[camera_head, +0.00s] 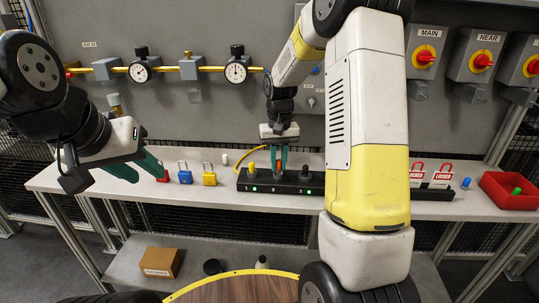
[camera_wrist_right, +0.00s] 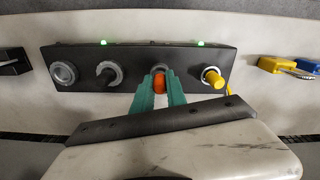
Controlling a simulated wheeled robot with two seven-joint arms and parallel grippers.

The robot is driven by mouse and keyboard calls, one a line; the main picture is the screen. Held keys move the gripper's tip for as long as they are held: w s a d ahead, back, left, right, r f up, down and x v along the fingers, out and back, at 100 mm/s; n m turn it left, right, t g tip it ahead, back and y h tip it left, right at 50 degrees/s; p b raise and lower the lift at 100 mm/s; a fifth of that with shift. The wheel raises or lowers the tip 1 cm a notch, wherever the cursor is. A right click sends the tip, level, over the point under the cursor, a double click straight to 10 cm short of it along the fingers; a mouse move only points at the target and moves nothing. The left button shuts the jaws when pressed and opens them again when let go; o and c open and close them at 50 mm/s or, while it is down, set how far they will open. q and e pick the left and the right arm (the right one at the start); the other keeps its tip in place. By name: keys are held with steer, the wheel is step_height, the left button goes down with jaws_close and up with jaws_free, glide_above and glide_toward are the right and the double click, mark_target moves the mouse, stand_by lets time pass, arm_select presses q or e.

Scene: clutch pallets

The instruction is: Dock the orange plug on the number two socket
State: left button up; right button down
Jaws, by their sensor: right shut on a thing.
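A black socket strip (camera_head: 315,190) lies on the bench; it spans the upper wrist view (camera_wrist_right: 135,54). My right gripper (camera_head: 278,176) points down over its second position from the left in the head view. In the wrist view its teal fingers (camera_wrist_right: 160,84) are shut on the orange plug (camera_wrist_right: 160,85), in front of a grey socket ring (camera_wrist_right: 158,70). Whether the plug is seated is hidden. A yellow plug (camera_wrist_right: 212,77) and a dark plug (camera_wrist_right: 108,70) stand on either side. The end socket (camera_wrist_right: 63,72) is empty. My left gripper (camera_head: 137,169) is open and empty, left of the padlocks.
Red, blue (camera_head: 185,174) and yellow (camera_head: 209,175) padlocks stand left of the strip. A yellow cable (camera_head: 241,156) arches behind the yellow plug. A red bin (camera_head: 508,191) stands at the far right. Green lights (camera_wrist_right: 200,43) glow on the strip. My right arm hides part of the bench.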

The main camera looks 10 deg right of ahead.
mark_target(279, 160)
steer(key=shift+f, duration=0.6)
steer(key=c, duration=1.6)
jaws_free()
steer(key=shift+r, duration=5.5)
